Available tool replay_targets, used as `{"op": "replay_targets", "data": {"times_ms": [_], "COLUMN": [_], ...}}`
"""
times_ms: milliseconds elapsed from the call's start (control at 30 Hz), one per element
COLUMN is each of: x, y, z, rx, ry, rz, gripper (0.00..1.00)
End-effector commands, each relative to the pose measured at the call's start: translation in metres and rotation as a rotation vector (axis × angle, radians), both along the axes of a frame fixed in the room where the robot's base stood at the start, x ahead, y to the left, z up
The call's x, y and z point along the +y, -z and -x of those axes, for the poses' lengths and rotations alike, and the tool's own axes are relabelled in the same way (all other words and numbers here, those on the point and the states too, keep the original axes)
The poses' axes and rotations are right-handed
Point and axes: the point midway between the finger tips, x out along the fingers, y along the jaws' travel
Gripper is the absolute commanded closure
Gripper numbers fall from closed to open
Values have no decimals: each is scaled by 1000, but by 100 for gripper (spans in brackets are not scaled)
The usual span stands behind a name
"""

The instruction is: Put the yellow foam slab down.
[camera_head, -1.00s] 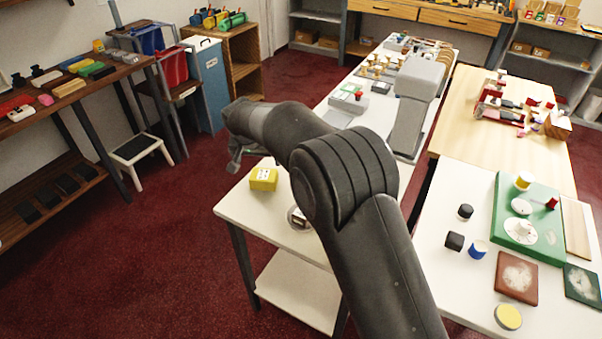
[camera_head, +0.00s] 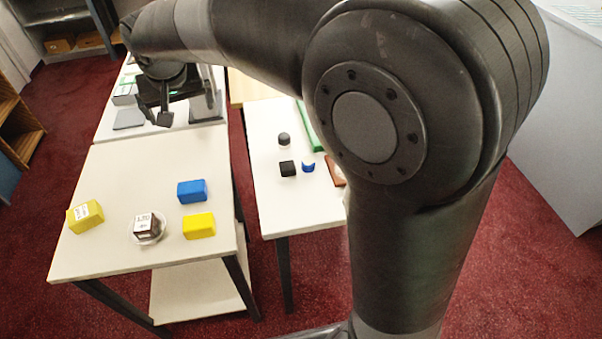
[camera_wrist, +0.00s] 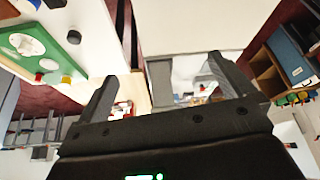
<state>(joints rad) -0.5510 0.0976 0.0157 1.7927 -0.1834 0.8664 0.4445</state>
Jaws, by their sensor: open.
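A plain yellow block (camera_head: 199,226) lies on the near white table, right of its middle. A second yellow block with a white label (camera_head: 85,216) sits near that table's left edge. I cannot tell for sure which is the foam slab. Both rest on the table, apart from my gripper. My gripper (camera_head: 158,112) is beyond them, over the table's far end, partly hidden by my own arm. In the wrist view my gripper (camera_wrist: 162,70) is open, with nothing between its fingers.
A second white table (camera_head: 285,215) stands to the right across a gap, with small dark and blue pieces.

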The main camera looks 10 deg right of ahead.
Motion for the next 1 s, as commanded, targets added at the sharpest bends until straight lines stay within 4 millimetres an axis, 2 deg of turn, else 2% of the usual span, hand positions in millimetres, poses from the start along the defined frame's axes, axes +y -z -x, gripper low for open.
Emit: {"op": "replay_targets", "data": {"times_ms": [33,200,400,500,633,800,1000], "x": [-28,-106,-182,-212,-242,-264,-271], "y": [-10,-25,-28,-22,-10,7,17], "z": [9,49,108,142,183,223,240], "rx": [-6,-18,-35,-44,-58,-71,-76], "ry": [21,66,120,146,176,204,215], "rz": [-4,-7,-8,-9,-9,-8,-6], "gripper": [2,2,2,2,2,2,2]}}
